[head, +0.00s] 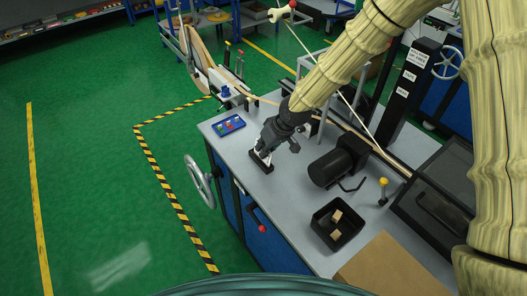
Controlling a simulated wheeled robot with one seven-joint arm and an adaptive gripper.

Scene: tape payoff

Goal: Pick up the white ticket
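A small white piece (264,152), perhaps the white ticket, shows at a low black block (261,163) near the left front edge of the grey bench (225,157). It is too small and too covered to make out its shape. My gripper (277,148) points down over the bench right beside it. Its dark fingers look spread apart, one near the white piece and one to the right of it. I cannot tell whether a finger touches the white piece.
A blue tray (229,125) with small coloured parts lies left of my gripper. A black motor-like cylinder (331,167), an open black bin (337,238) with tan blocks and a yellow-knobbed lever (383,190) stand to the right. A handwheel (198,181) sticks out at the bench's left side.

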